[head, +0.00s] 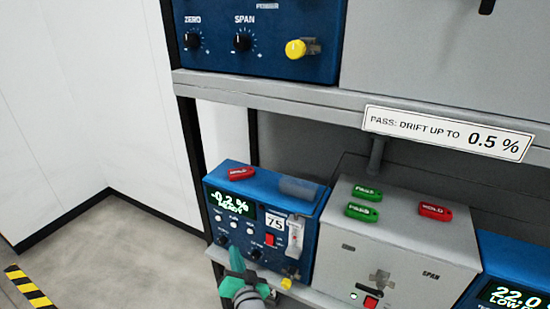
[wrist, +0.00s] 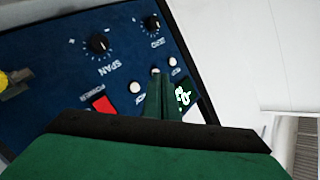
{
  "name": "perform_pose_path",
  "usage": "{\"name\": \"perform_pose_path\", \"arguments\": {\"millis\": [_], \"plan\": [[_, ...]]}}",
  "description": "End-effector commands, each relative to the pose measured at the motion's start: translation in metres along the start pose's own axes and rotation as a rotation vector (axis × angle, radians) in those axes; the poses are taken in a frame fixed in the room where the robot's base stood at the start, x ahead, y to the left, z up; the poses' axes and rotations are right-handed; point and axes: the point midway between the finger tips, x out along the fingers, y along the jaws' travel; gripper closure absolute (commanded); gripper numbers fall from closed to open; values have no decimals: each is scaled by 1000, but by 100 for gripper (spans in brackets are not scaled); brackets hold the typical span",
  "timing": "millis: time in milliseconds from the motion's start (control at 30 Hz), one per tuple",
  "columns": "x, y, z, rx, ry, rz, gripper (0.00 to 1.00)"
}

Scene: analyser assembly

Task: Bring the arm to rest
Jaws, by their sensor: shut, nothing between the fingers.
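My gripper (head: 236,258) is green and stands in front of the lower left blue analyser (head: 262,208) in the head view. In the wrist view my gripper (wrist: 158,80) has its fingers together with nothing between them. The fingers point at the blue panel (wrist: 60,75) near its white buttons and cover part of the display. Whether the tips touch the panel cannot be told. In the head view the display reads -0.2 % and READY. A red tag (head: 242,172) and a grey block (head: 299,188) lie on top of this analyser.
A grey analyser (head: 400,245) with two green tags and a red HOLD tag stands to the right. Another blue analyser (head: 500,255) is beyond it. A shelf (head: 250,92) with a drift label (head: 447,133) runs above. Open floor (head: 130,250) lies left.

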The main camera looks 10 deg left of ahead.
Motion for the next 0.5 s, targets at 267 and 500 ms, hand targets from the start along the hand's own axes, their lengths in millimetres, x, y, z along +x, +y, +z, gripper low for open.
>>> {"name": "perform_pose_path", "arguments": {"millis": [267,500], "plan": [[-44,37,35,-15,29,71,100],[-115,73,76,-68,67,163,100]]}}
